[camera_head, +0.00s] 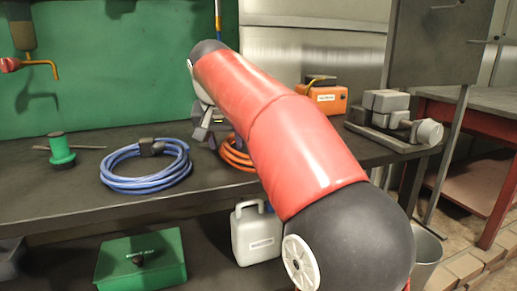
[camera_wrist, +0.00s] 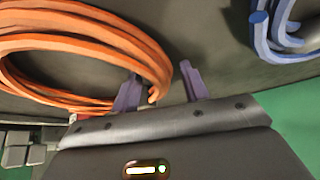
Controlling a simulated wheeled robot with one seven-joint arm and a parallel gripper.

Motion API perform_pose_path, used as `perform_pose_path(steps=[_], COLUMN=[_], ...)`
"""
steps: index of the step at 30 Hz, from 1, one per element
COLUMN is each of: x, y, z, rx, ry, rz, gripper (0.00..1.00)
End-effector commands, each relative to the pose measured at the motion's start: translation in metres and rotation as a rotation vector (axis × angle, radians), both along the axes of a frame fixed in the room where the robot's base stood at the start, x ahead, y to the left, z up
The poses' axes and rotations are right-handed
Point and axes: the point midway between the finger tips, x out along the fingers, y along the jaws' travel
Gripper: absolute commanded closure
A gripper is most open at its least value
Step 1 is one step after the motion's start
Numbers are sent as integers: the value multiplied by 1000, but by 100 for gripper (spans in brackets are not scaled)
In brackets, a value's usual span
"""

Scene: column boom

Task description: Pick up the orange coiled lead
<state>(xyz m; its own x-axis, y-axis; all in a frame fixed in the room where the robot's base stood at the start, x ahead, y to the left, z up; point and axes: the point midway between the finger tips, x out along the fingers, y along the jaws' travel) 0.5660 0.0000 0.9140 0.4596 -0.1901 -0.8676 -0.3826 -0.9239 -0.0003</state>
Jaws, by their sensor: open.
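The orange coiled lead (camera_head: 232,157) lies on the dark workbench (camera_head: 60,195), largely hidden behind my red arm in the head view. In the wrist view the orange coiled lead (camera_wrist: 90,22) fills the upper left as several stacked loops. My gripper (camera_wrist: 160,85) is open, with its two purple-grey fingers apart. The right side of the coil shows between the fingers, with the left finger overlapping the loops and the right finger just outside them. Contact cannot be told. In the head view my gripper (camera_head: 208,130) is partly hidden by the arm.
A blue coiled hose (camera_head: 145,180) lies left of the orange lead, and a green spool-like object (camera_head: 61,150) farther left. An orange box (camera_head: 325,98) and a grey machine part (camera_head: 390,115) stand to the right. A white jug (camera_head: 257,240) and a green box (camera_head: 140,262) sit below.

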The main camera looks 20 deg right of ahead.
Motion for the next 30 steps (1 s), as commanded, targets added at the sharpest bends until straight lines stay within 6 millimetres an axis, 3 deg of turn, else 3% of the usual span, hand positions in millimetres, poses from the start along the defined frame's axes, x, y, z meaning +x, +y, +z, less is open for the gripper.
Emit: perform_pose_path(steps=[4,15,30], x=[0,0,0], y=[0,0,0], z=[0,1,9], rx=[0,0,-1], ry=[0,0,-4], rz=[0,0,-1], gripper=[55,100,100])
